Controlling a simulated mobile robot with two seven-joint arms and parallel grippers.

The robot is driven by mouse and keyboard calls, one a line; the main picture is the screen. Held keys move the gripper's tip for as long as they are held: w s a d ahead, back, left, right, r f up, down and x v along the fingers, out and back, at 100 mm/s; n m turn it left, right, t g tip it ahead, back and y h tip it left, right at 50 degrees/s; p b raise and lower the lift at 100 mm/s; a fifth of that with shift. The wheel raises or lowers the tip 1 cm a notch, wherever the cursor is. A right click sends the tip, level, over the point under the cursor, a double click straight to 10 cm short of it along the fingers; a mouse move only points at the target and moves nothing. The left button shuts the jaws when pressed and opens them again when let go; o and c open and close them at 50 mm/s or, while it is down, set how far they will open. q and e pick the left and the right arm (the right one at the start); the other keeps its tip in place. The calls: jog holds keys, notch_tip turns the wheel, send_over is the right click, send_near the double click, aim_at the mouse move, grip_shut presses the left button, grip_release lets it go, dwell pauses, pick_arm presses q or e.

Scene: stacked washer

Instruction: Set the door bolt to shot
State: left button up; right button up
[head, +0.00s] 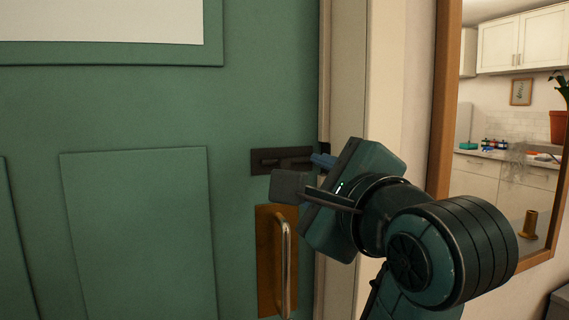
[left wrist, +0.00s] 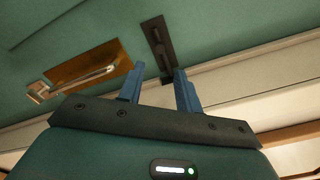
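The door bolt (head: 268,161) is a dark horizontal plate with a bar, on the green door (head: 130,110) near its right edge. It also shows in the left wrist view (left wrist: 154,35), its near end close to the fingertips. My left gripper (head: 320,160) is at the bolt's right end, by the door edge. Its two blue fingers stand apart in the left wrist view (left wrist: 156,78), with nothing clearly gripped. I cannot tell whether they touch the bolt. The gripper's body hides the door edge and frame just right of the bolt. My right gripper is not in view.
A brass plate with a pull handle (head: 284,265) sits just below the bolt, close under the gripper. The pale door frame (head: 346,80) stands right of the door. Farther right, a wood-framed mirror or opening (head: 446,95) shows a kitchen.

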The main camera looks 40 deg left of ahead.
aim_at(288, 167)
pick_arm(q)
jog(key=p+x, duration=0.1)
jog(key=x, duration=1)
jog(key=shift+s+a, duration=0.1)
jog(key=shift+c, duration=0.4)
grip_shut()
